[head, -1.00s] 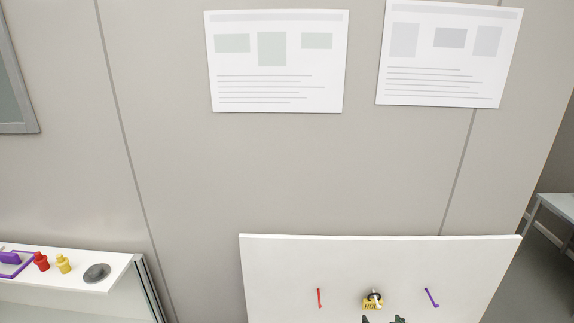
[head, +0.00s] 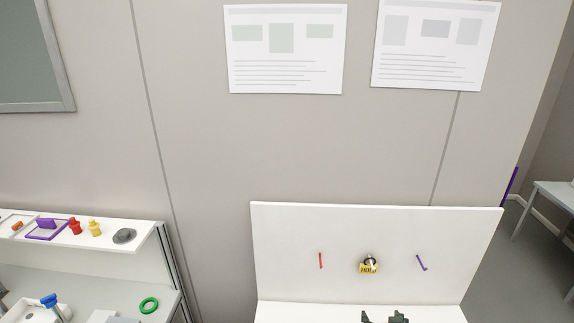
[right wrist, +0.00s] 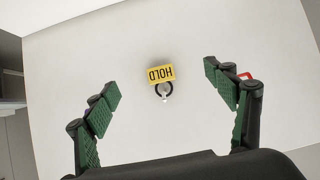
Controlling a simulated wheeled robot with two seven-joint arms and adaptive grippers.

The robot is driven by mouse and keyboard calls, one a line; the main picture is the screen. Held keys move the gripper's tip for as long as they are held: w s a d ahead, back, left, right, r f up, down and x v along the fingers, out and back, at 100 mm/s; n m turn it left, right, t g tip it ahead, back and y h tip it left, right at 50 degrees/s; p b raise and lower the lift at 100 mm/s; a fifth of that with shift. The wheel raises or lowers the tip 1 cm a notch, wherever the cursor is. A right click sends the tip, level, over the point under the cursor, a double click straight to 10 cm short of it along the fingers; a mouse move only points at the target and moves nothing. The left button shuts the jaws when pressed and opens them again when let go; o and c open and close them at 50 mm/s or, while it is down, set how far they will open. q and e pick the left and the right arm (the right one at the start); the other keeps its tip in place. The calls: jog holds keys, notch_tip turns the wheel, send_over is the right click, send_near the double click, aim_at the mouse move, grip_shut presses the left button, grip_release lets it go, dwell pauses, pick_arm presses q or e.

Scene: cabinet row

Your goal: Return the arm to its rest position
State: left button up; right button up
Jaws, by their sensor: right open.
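My right gripper (head: 385,317) shows at the bottom edge of the head view, in front of the white panel. In the right wrist view the gripper (right wrist: 162,92) has its two green-padded fingers spread wide with nothing between them touching. A yellow HOLD tag (head: 368,268) hangs on a peg on the panel, apart from the fingers. The tag (right wrist: 161,74) appears upside down in the right wrist view, beyond the fingertips. My left gripper is not in view.
The white panel (head: 290,235) also bears a red peg (head: 321,261) and a purple peg (head: 421,262). At left, a shelf (head: 145,237) holds red and yellow pieces and a grey disc (head: 124,236). A green ring (head: 149,305) lies below. A grey table (head: 555,195) stands at far right.

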jog(key=s+d+f+g, duration=0.1)
jog(key=s+f+g, duration=0.2)
jog(key=s, duration=1)
jog(key=s+f+g, duration=0.2)
jog(key=s+f, duration=0.1)
jog(key=s, duration=1)
jog(key=s+d+f+g, duration=0.1)
jog(key=s+f+g, duration=0.25)
jog(key=s, duration=0.95)
notch_tip(320, 180, down, 39)
jog(key=s+a+n+b, duration=0.1)
jog(key=a+b, duration=0.1)
jog(key=b, duration=0.8)
pick_arm(q)
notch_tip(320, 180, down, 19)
jog(key=b, duration=0.8)
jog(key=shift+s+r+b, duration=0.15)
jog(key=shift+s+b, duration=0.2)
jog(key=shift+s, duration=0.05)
pick_arm(e)
jog(key=s+f+g, duration=0.1)
jog(key=s+f, duration=0.9)
jog(key=f, duration=0.3)
jog(key=s+f+g, duration=0.1)
jog(key=s+f, duration=0.9)
jog(key=f, duration=0.4)
jog(key=shift+s+d+f+n, duration=0.2)
jog(key=shift+d+f+n, duration=0.05)
jog(key=shift+d+n, duration=0.2)
